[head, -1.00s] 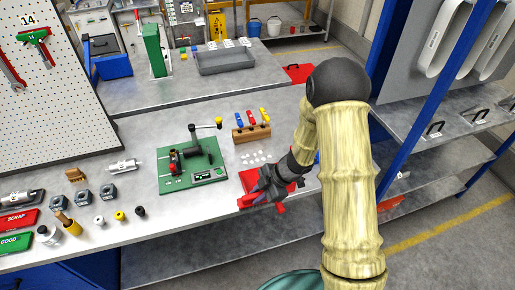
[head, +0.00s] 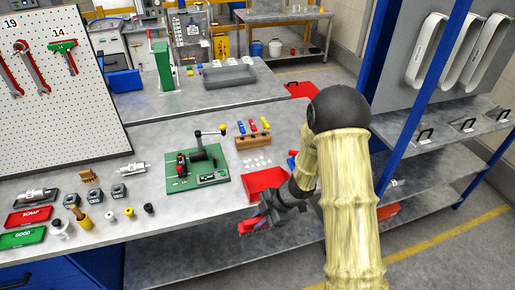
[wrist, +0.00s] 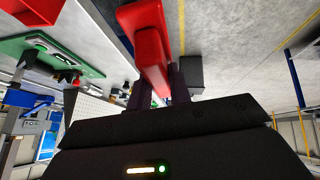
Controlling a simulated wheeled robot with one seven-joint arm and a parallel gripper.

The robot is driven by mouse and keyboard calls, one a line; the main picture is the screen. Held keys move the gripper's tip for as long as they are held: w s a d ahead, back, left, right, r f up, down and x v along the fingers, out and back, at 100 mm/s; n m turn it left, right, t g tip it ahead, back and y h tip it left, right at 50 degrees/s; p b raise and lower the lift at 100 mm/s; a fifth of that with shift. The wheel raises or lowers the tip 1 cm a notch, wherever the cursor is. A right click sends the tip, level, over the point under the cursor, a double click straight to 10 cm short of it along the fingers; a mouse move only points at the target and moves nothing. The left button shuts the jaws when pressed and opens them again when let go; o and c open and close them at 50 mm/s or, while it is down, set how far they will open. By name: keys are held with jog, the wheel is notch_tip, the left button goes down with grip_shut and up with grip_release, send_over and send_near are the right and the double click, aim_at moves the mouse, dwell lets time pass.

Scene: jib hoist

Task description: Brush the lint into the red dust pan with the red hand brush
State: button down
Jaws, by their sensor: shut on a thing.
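The red dust pan (head: 265,180) lies on the bench near its front edge, and part of it shows at the top left of the wrist view (wrist: 35,8). The lint (head: 257,163) is several small white tufts on the bench just behind the pan. My gripper (head: 264,213) is in front of the pan, around the bench's front edge. It is shut on the red hand brush (wrist: 148,45), which sticks out between the fingers in the wrist view. In the head view only a red end of the brush (head: 248,227) shows; its bristles are not clear.
A green fixture (head: 197,176) with a handle stands left of the pan. A wooden block (head: 253,141) with coloured pegs stands behind the lint. A blue item (head: 292,160) sits beside my arm. A blue rack post (head: 405,120) rises on the right.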

jog(key=shift+s, duration=0.2)
jog(key=shift+s+d+m, duration=0.2)
jog(key=shift+s+m, duration=0.05)
jog(key=shift+m, duration=0.15)
jog(key=shift+w+d+f+m+t, duration=0.3)
jog(key=shift+w+f+m+t, duration=0.1)
jog(key=shift+m, duration=0.1)
jog(key=shift+w+d+f+m+t, duration=0.1)
jog(key=shift+d+f+m+t, duration=0.2)
jog(key=shift+d+m+t, duration=0.4)
jog(key=shift+d+f+m+h, duration=0.25)
jog(key=shift+d+m+h, duration=0.1)
jog(key=shift+m, duration=0.45)
jog(key=w+d+f+m+t+h+b, duration=0.1)
jog(key=d+f+m+t+h+b, duration=0.2)
jog(key=d+f+m+h+b, duration=0.3)
jog(key=d+f+m+h, duration=0.3)
jog(key=f+m, duration=0.4)
jog(key=m, duration=0.5)
jog(key=shift+w+d+f+t, duration=0.3)
jog(key=shift+d+f+t, duration=0.1)
jog(key=shift+d, duration=0.35)
